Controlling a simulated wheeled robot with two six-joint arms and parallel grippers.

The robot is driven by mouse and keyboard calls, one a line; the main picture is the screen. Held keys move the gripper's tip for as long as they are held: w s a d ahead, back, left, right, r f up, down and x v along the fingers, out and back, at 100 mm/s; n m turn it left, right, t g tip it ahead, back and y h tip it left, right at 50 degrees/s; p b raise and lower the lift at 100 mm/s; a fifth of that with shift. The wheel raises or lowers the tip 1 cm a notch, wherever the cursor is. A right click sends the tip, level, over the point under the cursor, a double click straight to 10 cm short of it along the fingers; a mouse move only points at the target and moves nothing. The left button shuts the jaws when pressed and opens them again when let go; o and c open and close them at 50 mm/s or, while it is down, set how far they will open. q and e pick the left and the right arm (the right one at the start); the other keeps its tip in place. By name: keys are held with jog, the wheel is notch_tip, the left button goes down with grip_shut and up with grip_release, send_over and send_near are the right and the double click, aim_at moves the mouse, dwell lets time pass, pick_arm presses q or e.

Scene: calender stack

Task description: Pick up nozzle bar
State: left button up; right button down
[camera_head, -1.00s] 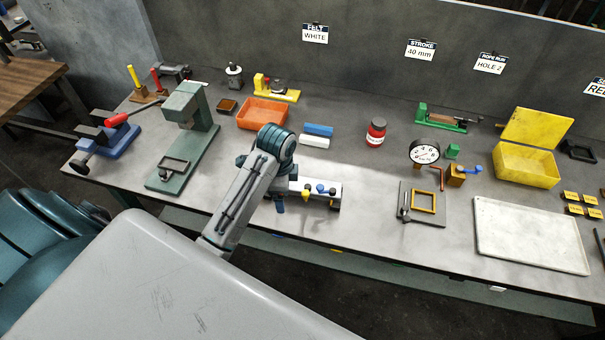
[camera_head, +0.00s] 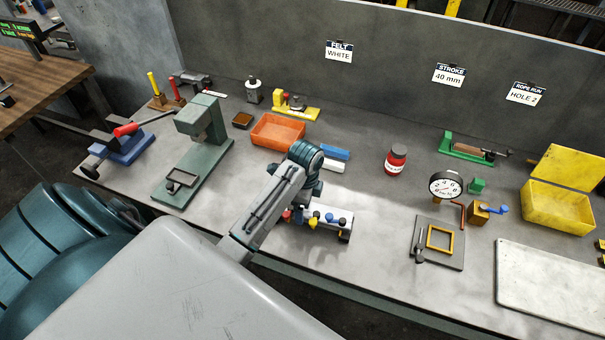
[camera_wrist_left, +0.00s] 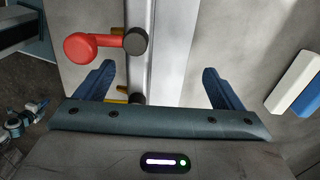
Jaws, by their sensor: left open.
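The nozzle bar (camera_head: 333,233) is a pale bar with blue, yellow and red knobs, lying near the bench's front edge in the head view. My left arm covers its left end. In the left wrist view the bar (camera_wrist_left: 170,60) runs up the picture, with a red knob on a dark cap at its left side and yellow parts lower down. My left gripper (camera_wrist_left: 158,88) is open, its two blue fingers apart on either side of the bar. I cannot tell whether they touch it. The fingertips are hidden in the head view. My right gripper is not in view.
A blue block (camera_head: 333,152) and a white block (camera_head: 334,166) lie behind the bar. An orange tray (camera_head: 278,132) and a green press (camera_head: 197,160) stand to the left. A red jar (camera_head: 396,160) and a plate with a yellow frame (camera_head: 439,237) are to the right.

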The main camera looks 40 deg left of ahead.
pick_arm(q)
jog(key=shift+s+a+f+p, duration=0.15)
jog(key=shift+f+p, duration=0.1)
jog(key=shift+f, duration=0.3)
jog(key=shift+s+f+p, duration=0.15)
jog(key=shift+f+p, duration=0.05)
jog(key=shift+f, duration=0.3)
jog(key=shift+w+f, duration=0.1)
jog(key=shift+f, duration=0.5)
jog(key=c, duration=1.4)
jog(key=shift+r, duration=0.1)
jog(key=c, duration=0.3)
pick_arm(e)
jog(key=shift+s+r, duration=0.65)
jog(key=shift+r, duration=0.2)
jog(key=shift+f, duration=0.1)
